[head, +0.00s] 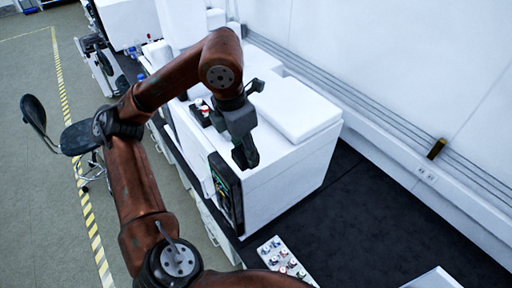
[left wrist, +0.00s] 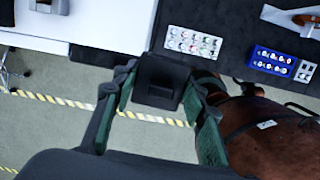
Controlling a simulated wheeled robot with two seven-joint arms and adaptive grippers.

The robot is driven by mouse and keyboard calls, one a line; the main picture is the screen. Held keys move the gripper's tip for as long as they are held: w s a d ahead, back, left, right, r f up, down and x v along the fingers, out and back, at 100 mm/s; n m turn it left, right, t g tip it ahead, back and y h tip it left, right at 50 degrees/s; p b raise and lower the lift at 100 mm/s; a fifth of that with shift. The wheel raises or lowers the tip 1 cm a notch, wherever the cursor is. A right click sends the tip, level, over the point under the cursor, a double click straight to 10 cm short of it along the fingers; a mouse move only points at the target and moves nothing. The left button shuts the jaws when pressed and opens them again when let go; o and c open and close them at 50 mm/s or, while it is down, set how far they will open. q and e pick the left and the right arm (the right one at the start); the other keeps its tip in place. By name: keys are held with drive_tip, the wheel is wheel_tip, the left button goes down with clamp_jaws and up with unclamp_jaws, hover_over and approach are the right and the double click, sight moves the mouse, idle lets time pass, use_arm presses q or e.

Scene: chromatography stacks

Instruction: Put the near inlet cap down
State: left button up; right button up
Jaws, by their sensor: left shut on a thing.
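My left gripper (head: 245,156) hangs over the front top edge of the white instrument in the head view. In the left wrist view its two fingers (left wrist: 160,96) are closed on a dark, boxy thing, which I take to be the near inlet cap (left wrist: 162,75). In the head view the cap cannot be told apart from the dark fingers. The cap is held up, and the wrist view shows bench and floor well beyond it. My right gripper is not in view.
The white instrument (head: 292,180) has a raised white slab (head: 290,108) on top. A white tray (head: 262,246) with several small vials or caps lies on the black bench (head: 345,215). A blue rack (left wrist: 252,66) shows in the wrist view. Bare bench lies right of the instrument.

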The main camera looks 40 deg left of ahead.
use_arm(q)
drive_tip(key=shift+w+a+r+n, duration=0.1)
drive_tip(key=shift+w+a+n, duration=0.1)
drive_tip(key=shift+n, duration=0.1)
drive_tip(key=w+a+f, duration=0.2)
drive_tip(key=w, duration=0.1)
drive_tip(key=w+a+f+p, duration=0.1)
drive_tip(key=w+a+f, duration=0.1)
drive_tip(key=w+f, duration=0.1)
drive_tip(key=w+a+f+p, duration=0.1)
drive_tip(key=w+a+f, duration=0.1)
drive_tip(key=w+f, duration=0.1)
drive_tip(key=shift+w+a, duration=0.25)
drive_tip(key=shift+w, duration=0.2)
drive_tip(key=shift+w+a+f, duration=0.25)
drive_tip(key=shift+w+f, duration=0.15)
drive_tip(key=shift+f, duration=0.1)
drive_tip(key=f, duration=0.1)
drive_tip(key=f+p, duration=0.2)
drive_tip(key=shift+w+a+f, duration=0.15)
drive_tip(key=shift+w+f, duration=0.1)
drive_tip(key=shift+f, duration=0.2)
